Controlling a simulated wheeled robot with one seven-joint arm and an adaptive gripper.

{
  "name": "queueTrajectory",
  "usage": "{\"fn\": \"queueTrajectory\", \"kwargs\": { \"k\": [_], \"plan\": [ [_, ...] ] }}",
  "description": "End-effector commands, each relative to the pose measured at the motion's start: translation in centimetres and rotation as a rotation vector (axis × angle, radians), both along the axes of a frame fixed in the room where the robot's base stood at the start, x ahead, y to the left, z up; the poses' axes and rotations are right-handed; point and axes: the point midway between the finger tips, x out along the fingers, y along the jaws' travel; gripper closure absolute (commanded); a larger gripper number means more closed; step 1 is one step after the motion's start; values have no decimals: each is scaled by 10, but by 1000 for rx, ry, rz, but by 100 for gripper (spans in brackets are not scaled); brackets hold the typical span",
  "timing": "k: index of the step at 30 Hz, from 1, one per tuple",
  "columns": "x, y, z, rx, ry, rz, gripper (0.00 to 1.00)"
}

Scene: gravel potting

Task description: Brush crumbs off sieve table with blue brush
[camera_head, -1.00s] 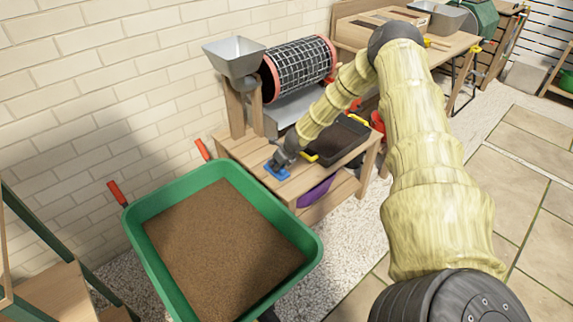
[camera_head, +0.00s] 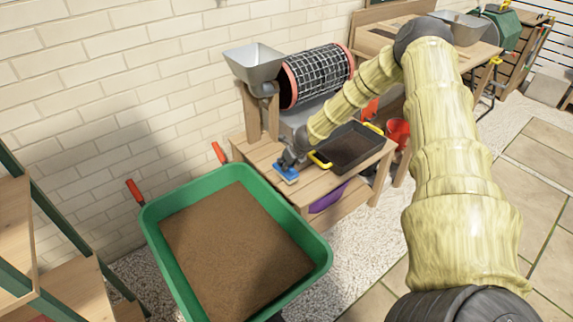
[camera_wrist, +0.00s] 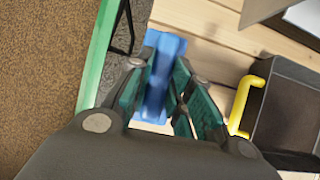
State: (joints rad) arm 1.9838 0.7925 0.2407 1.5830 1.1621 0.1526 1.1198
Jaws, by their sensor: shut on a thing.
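The blue brush (camera_head: 286,174) is at the front left part of the wooden sieve table (camera_head: 262,152). My gripper (camera_head: 290,162) is shut on it, and the brush looks to be at the tabletop; contact is hard to judge. In the wrist view the blue brush (camera_wrist: 160,75) sits between the fingers of my gripper (camera_wrist: 158,85), over the table's edge beside the green wheelbarrow rim. No crumbs can be made out on the boards. The mesh drum sieve (camera_head: 318,76) stands at the back of the table.
A green wheelbarrow (camera_head: 320,262) full of brown soil stands against the table's front left. A dark tray with yellow handles (camera_head: 350,150) sits on the table right of the brush. A metal hopper (camera_head: 254,66) stands at the back. A red bucket (camera_head: 398,133) is beyond the table.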

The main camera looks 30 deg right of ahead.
Motion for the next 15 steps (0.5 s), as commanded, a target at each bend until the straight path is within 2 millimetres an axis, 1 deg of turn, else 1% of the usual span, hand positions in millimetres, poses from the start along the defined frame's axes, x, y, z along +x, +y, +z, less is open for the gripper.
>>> {"fn": "queueTrajectory", "kwargs": {
  "k": [1, 6, 15],
  "plan": [
    [0, 0, 10, 0, -1, 0, 100],
    [0, 0, 21, 0, 0, 0, 100],
    [0, 0, 21, 0, 0, -1, 100]
  ]
}}
